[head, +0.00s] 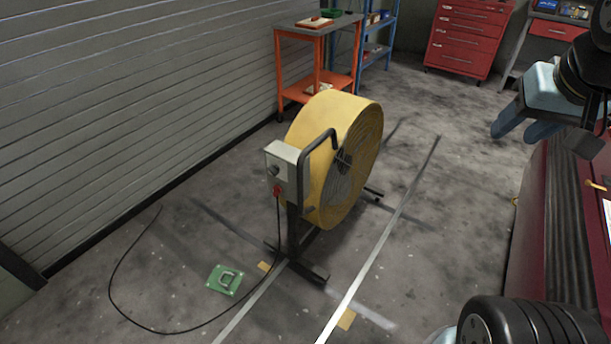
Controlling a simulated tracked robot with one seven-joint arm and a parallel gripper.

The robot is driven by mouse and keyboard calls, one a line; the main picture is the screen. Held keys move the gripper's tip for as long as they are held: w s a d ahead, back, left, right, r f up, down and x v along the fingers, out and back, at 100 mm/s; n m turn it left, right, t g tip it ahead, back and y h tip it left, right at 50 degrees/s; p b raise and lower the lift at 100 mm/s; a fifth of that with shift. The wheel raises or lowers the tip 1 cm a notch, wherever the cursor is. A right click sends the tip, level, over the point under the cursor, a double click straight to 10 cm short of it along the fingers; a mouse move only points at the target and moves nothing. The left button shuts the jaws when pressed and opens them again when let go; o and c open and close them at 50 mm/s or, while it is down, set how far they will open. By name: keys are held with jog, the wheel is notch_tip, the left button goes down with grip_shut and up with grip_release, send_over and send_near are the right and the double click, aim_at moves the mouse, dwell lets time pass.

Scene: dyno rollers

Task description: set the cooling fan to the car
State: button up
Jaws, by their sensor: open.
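The cooling fan (338,125) is a large yellow drum on a black stand in the middle of the head view. Its grille faces right, toward the car. A grey control box (286,170) with a knob and a red plug sits on its near side, beside a black bent handle (318,146). The dark red car (535,235) shows only in part at the right edge. My gripper (522,128), with blue-grey fingers, is at the upper right, open and empty, well apart from the fan.
A black cable (130,312) loops over the floor left of the fan. A green plate with a ring (225,280) lies near it. White lines (375,250) and yellow marks (347,319) are on the floor. An orange cart (297,68) and red cabinet (466,35) stand behind.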

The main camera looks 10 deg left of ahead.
jog(key=w+a+f+y, duration=0.1)
jog(key=w+a+f, duration=0.3)
jog(key=w+a, duration=0.3)
jog(key=w+a+f+y, duration=0.2)
jog(key=w+a+f, duration=0.2)
jog(key=w+a, duration=0.25)
jog(key=w+a+f+m+t, duration=0.1)
jog(key=w+a+f, duration=0.2)
jog(key=a+f, duration=0.25)
jog(key=w+a+f+m, duration=0.1)
jog(key=w+a+f, duration=0.2)
jog(key=a+f, duration=0.25)
jog(key=t+h, duration=0.3)
jog(key=t, duration=0.3)
send_near(300, 187)
jog(key=w+d+f, duration=0.2)
jog(key=d, duration=0.2)
jog(key=s+a+f+n+t+y, duration=0.2)
jog(key=s+n+t+y, duration=0.15)
jog(key=s+t, duration=0.2)
jog(key=shift+n+g+h, duration=0.35)
jog(key=w+a, duration=0.1)
jog(key=w, duration=0.8)
jog(key=w+a, duration=0.1)
jog(key=w, duration=0.3)
jog(key=shift+w+a+f, duration=0.15)
jog(key=shift+w+a, duration=0.05)
jog(key=shift+a, duration=0.1)
jog(key=shift+c, duration=0.3)
grip_shut()
